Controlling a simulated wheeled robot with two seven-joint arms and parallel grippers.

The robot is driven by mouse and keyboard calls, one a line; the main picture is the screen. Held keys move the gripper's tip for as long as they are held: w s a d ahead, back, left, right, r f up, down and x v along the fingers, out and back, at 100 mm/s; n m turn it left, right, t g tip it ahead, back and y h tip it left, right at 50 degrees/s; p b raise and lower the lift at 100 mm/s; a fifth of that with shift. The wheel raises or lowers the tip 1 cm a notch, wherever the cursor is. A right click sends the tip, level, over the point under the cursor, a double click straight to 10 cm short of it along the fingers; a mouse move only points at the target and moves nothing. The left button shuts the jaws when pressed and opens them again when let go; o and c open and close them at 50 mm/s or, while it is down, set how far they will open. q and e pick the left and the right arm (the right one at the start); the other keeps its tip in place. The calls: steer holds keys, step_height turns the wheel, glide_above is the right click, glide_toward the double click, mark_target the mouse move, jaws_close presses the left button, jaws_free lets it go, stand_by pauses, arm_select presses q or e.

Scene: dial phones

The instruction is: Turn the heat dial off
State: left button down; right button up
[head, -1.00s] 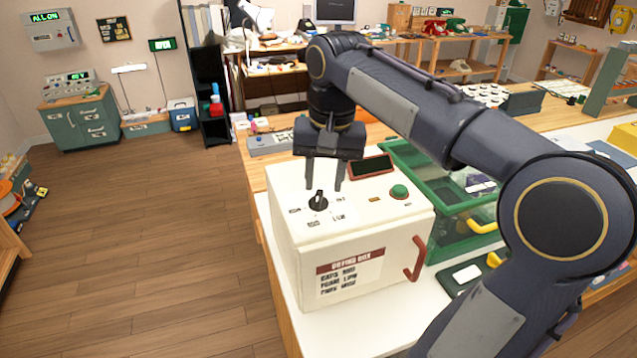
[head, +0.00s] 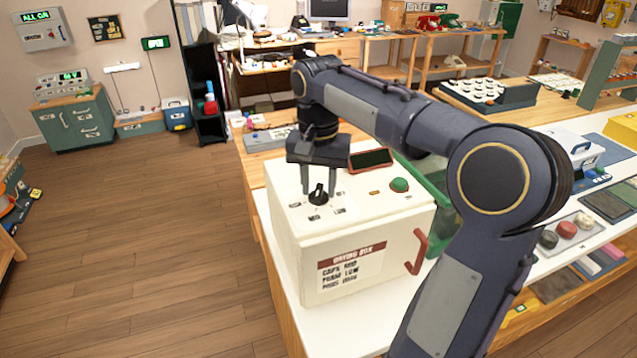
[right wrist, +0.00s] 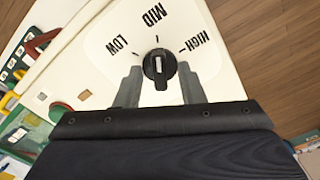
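The black heat dial (head: 318,195) sits on top of the white drying box (head: 345,235). In the right wrist view the dial (right wrist: 158,68) has a white mark that points toward MID. LOW and HIGH are printed on either side; the panel below the dial is hidden by my gripper. My right gripper (head: 319,187) points down over the dial, with one finger on each side of it. In the right wrist view the gripper (right wrist: 159,80) is open, with gaps between its fingers and the dial. My left gripper is not in view.
A green button (head: 400,185) and a dark display (head: 370,160) are on the box top. A green crate (head: 440,190) stands right of the box, partly behind my arm. Open floor lies to the left.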

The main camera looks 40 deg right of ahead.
steer(key=shift+c, duration=0.2)
jaws_close()
steer(key=shift+r, duration=0.1)
